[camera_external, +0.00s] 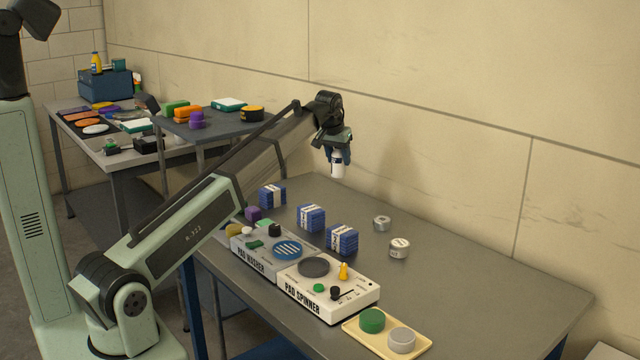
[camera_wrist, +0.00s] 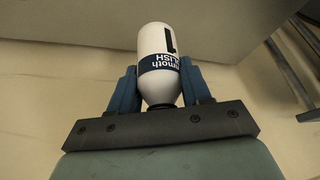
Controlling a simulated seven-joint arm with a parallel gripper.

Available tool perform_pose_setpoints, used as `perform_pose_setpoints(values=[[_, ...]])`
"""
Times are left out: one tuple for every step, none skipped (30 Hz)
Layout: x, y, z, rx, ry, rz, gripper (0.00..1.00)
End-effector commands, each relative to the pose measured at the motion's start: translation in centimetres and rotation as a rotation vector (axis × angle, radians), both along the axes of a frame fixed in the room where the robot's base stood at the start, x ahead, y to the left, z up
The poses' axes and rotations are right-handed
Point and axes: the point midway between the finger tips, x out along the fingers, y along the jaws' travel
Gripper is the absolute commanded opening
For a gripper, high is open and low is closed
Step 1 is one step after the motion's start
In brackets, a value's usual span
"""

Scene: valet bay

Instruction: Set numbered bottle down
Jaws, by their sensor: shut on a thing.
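A white bottle (camera_wrist: 160,45) with a dark blue label band is held between the two blue fingers of my gripper (camera_wrist: 162,88) in the wrist view. The label shows part of a black mark, perhaps a numeral, and the letters "moth" and "LISH", upside down in this view. In the external view the bottle (camera_external: 338,166) hangs below my gripper (camera_external: 338,157), in the air over the far end of the grey table (camera_external: 470,268). A gap shows between the bottle and the tabletop. The rest of the label is hidden.
Blue-and-white bundles (camera_external: 311,217) stand in a row on the table. Left of and in front of them are a pad washer (camera_external: 268,262) and a pad spinner (camera_external: 328,300). Two small round tins (camera_external: 399,248) and a yellow tray (camera_external: 360,338) are further right. The right tabletop is clear.

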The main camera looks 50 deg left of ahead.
Motion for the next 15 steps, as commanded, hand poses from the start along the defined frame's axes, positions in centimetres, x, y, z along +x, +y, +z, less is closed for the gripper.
perform_pose_setpoints(values=[[0.0,0.0,0.0,0.0,0.0,-0.015,0.12],[0.0,0.0,-0.1,-0.001,0.0,-0.021,0.12],[0.0,0.0,-0.3,-0.001,0.0,-0.029,0.12],[0.0,0.0,-0.5,-0.001,0.001,-0.032,0.12],[0.0,0.0,-0.7,-0.002,0.001,-0.034,0.12],[0.0,0.0,-1.1,-0.001,0.002,-0.036,0.12],[0.0,0.0,-1.5,-0.001,0.002,-0.036,0.12],[-0.1,0.0,-1.9,-0.001,0.002,-0.036,0.12],[-0.1,0.0,-2.5,-0.001,0.001,-0.035,0.12],[-0.1,0.0,-3.0,-0.001,0.002,-0.035,0.12],[-0.1,0.0,-3.6,-0.001,0.003,-0.035,0.12],[-0.1,0.0,-4.2,-0.001,0.003,-0.035,0.12],[-0.1,0.0,-4.7,-0.001,0.002,-0.034,0.12],[-0.1,0.0,-5.1,-0.001,0.0,-0.034,0.12],[-0.1,0.0,-5.6,-0.001,0.002,-0.034,0.12]])
